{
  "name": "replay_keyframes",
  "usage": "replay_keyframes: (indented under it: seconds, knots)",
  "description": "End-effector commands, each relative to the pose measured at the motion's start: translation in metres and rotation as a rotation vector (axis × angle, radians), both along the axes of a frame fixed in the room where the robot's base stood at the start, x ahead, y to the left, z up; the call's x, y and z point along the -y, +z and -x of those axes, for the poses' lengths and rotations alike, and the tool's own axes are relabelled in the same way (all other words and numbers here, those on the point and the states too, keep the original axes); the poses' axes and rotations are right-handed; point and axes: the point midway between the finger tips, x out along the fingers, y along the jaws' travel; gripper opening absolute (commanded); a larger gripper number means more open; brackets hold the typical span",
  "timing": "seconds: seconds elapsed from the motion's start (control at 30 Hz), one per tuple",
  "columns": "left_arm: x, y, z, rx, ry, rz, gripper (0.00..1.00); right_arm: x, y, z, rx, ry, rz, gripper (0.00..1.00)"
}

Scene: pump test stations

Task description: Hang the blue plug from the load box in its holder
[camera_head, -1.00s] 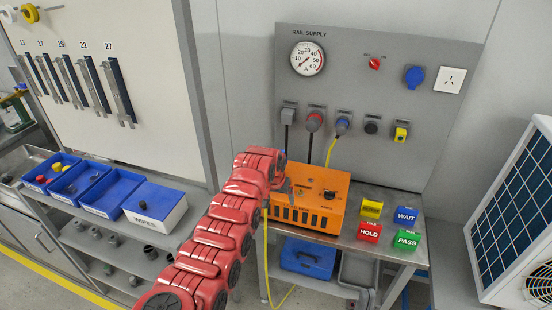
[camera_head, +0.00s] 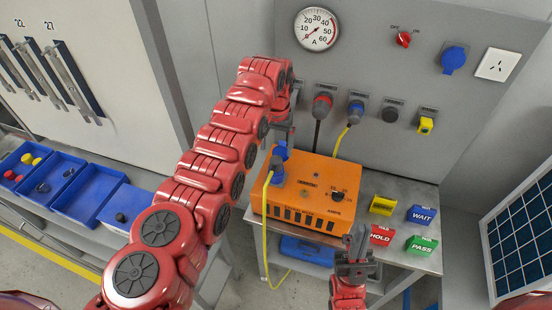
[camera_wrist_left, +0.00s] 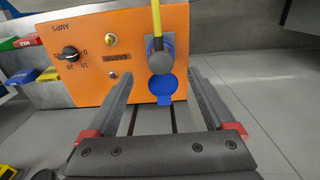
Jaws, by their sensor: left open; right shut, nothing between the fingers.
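The orange load box (camera_head: 315,188) stands on the bench. A blue plug (camera_head: 277,172) with a yellow cable sits at its left end, with a blue flap beside it. In the left wrist view the plug (camera_wrist_left: 158,58) is seated in the box, and the blue flap (camera_wrist_left: 163,88) hangs open. My left gripper (camera_head: 284,140) is open; its fingers (camera_wrist_left: 160,85) lie either side of the plug's line, apart from it. My right gripper (camera_head: 357,243) is shut and empty in front of the box. A blue round fitting (camera_head: 453,60) is on the panel; I cannot tell if it is the holder.
The grey panel has a gauge (camera_head: 317,30), a red switch (camera_head: 403,40) and a row of sockets; the yellow cable also runs to a blue connector (camera_head: 356,108) there. Coloured blocks, including HOLD (camera_head: 381,236), lie right of the box. Blue bins (camera_head: 88,204) stand left.

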Motion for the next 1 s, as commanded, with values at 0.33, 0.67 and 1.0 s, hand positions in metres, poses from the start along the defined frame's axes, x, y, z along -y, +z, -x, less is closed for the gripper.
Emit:
replay_keyframes:
  seconds: [0.33, 0.67, 1.0]
  knots:
    - [0.0, -0.005, 0.0, -0.001, 0.001, 0.0, 0.88, 0.0, 0.0, 0.0, 0.0, 0.0, 0.0, 0.0]
    - [0.0, -0.043, 0.001, -0.003, 0.001, -0.001, 0.88, 0.0, -0.01, 0.0, 0.0, 0.0, 0.0, 0.0]
    - [0.0, -0.088, -0.001, 0.002, 0.001, 0.001, 0.88, 0.0, -0.047, 0.0, 0.0, 0.0, 0.0, 0.0]
